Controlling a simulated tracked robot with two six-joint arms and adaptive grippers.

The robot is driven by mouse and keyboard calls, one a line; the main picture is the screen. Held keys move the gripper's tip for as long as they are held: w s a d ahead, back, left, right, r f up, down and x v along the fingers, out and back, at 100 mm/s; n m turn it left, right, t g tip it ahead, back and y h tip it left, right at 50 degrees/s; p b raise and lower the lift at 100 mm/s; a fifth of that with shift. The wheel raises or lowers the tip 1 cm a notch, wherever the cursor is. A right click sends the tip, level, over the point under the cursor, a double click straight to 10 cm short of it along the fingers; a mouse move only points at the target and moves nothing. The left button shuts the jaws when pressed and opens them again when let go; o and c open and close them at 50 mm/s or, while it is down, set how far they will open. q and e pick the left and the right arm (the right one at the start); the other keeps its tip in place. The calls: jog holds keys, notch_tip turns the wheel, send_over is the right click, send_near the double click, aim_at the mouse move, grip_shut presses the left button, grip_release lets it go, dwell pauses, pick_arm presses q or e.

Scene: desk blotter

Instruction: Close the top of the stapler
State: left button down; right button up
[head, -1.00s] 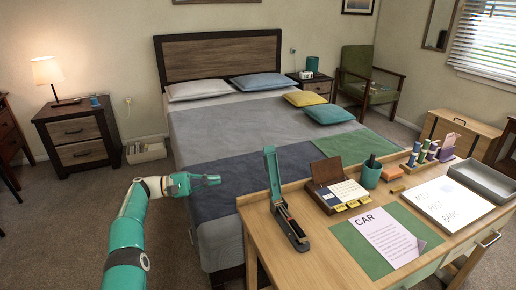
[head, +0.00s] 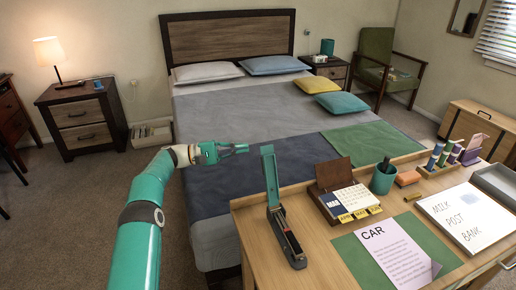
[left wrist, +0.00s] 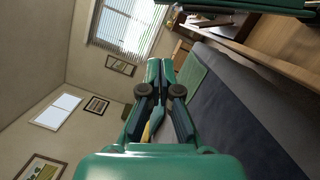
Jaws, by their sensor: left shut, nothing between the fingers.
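The stapler stands on the left part of the wooden desk. Its green top (head: 270,176) is swung up nearly vertical, and its dark base (head: 287,238) lies on the desk, pointing toward the front. My left gripper (head: 246,149) is shut and empty, left of the raised top, with a small gap between them in the head view. In the left wrist view its fingers (left wrist: 154,70) are together with nothing between them. My right gripper is not in view.
A calendar box (head: 346,197), a green pen cup (head: 384,179) and a paper headed CAR (head: 395,252) lie right of the stapler. A whiteboard (head: 468,215) is farther right. The bed (head: 250,108) is behind the desk. The desk left of the stapler is clear.

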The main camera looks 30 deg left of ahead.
pick_arm(q)
jog(key=d+r, duration=0.1)
jog(key=d, duration=0.5)
jog(key=shift+r, duration=0.35)
jog(key=shift+s+d, duration=0.1)
